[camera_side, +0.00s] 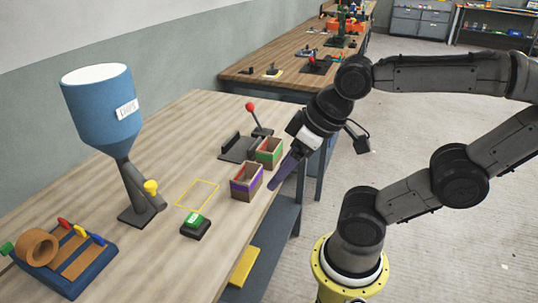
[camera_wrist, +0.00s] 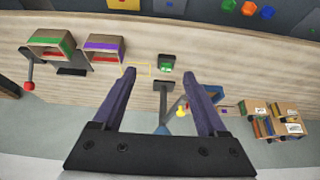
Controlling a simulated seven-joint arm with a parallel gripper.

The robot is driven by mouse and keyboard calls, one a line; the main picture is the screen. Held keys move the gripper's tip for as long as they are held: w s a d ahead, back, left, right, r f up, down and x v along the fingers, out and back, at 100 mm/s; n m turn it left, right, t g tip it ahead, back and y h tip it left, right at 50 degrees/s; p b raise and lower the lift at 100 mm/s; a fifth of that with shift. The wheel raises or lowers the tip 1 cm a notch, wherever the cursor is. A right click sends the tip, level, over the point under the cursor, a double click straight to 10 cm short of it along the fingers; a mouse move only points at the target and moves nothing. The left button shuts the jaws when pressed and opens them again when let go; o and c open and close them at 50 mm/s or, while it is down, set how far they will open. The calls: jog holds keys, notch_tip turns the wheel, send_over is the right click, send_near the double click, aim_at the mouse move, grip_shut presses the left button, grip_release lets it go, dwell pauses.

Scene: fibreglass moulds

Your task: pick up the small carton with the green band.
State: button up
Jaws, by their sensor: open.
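The small carton with the green band (camera_side: 262,156) stands upright and open-topped on the bench. In the wrist view, the green-banded carton (camera_wrist: 46,50) is at the upper left, well left of both fingers. A similar carton with a purple band (camera_side: 240,189) stands beside it; in the wrist view this purple-banded carton (camera_wrist: 102,57) lies between the green one and my left-hand finger. My gripper (camera_side: 273,186) is at the bench's front edge, by the cartons. In the wrist view my gripper (camera_wrist: 160,76) is open, with nothing between its fingers.
A red-knobbed lever (camera_side: 251,108) and dark bracket (camera_side: 238,148) stand behind the cartons. Bench surface between the outline and bracket is clear.

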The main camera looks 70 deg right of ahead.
jog(key=shift+o, duration=0.7)
